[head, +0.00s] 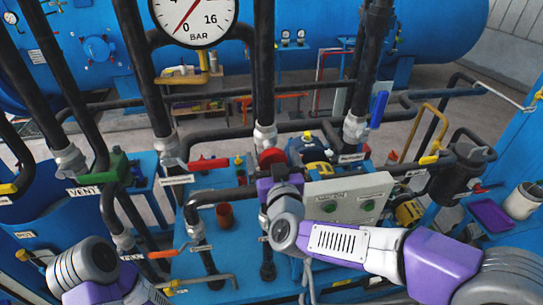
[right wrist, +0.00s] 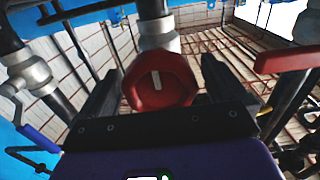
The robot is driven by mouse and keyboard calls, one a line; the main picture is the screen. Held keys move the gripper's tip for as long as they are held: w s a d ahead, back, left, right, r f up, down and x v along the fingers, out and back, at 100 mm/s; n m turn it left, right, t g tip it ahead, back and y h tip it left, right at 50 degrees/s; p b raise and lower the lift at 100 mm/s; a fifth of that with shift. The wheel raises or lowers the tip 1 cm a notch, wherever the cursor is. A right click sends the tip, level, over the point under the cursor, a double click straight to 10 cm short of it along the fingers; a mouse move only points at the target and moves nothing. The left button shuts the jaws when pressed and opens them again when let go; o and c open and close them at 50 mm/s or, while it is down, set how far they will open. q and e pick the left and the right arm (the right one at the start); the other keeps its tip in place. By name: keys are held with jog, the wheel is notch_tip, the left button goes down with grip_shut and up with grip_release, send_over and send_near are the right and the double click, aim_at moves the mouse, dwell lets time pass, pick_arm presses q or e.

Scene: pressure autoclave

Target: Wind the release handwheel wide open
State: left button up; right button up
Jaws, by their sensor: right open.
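The red release handwheel (head: 272,157) sits on a black vertical pipe near the middle of the head view, below a grey fitting. In the right wrist view the handwheel (right wrist: 160,82) is a red faceted knob with a pale mark on its face. My right gripper (head: 277,178) is just below and in front of it in the head view. In the right wrist view its two dark fingers stand apart, one on each side of the handwheel, with gaps visible. My left arm shows at the lower left of the head view; its gripper is out of view.
A pressure gauge (head: 193,18) marked BAR hangs above, its needle near the low end. A red lever (head: 207,163) is left of the handwheel, and a pale panel with green buttons (head: 345,200) is right. A blue lever (head: 378,108) and several black pipes crowd around.

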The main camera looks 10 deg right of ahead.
jog(key=s, duration=0.6)
jog(key=shift+b, duration=0.3)
notch_tip(320, 180, down, 38)
jog(key=w+f+g+y+b, duration=0.1)
jog(key=g+y+b, duration=0.1)
jog(key=g+b, duration=0.6)
jog(key=s+f+m+g+y+b, duration=0.1)
jog(key=s+f+g+b, duration=0.2)
jog(key=s+f, duration=0.6)
jog(key=s+f+m+g+y+b, duration=0.1)
jog(key=s+f+g, duration=0.5)
jog(key=f, duration=1.2)
jog(key=s+m+b, duration=0.1)
jog(key=s+b, duration=0.1)
jog(key=s, duration=0.1)
jog(key=shift+s+a+g+b, duration=0.2)
jog(key=shift+a+g+b, duration=0.1)
jog(key=shift+b, duration=0.1)
